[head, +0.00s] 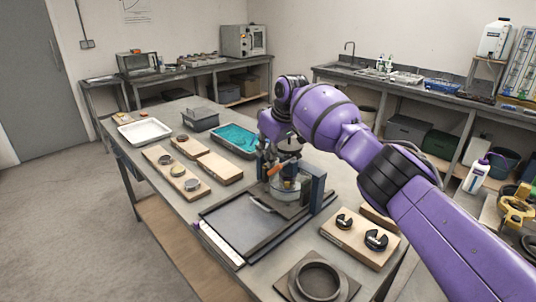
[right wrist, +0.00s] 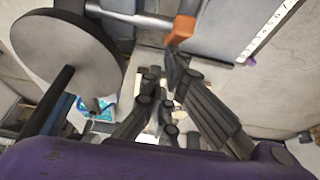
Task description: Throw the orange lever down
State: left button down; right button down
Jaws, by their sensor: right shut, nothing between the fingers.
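The orange lever (head: 275,169) is on a press-like machine with a dark upright frame on the table, and points to the lower left in the head view. Its orange grip (right wrist: 182,29) and a metal rod show at the top of the right wrist view. My right gripper (head: 262,167) is beside the orange grip, partly hidden by the machine and my arm. In the right wrist view its dark fingers (right wrist: 163,78) are shut and empty, with the tips just below the grip. I cannot tell whether they touch it. My left gripper is not in view.
A dark flat tray (head: 240,228) lies before the machine. Wooden boards with round parts (head: 177,172) are at left, and another board (head: 360,238) is at right. A teal-filled bin (head: 236,139) stands behind. A ring block (head: 318,281) is at the front.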

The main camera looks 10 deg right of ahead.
jog(key=shift+w+f+b, duration=0.1)
jog(key=shift+f+b, duration=0.25)
jog(key=shift+f, duration=0.3)
dwell(1.4)
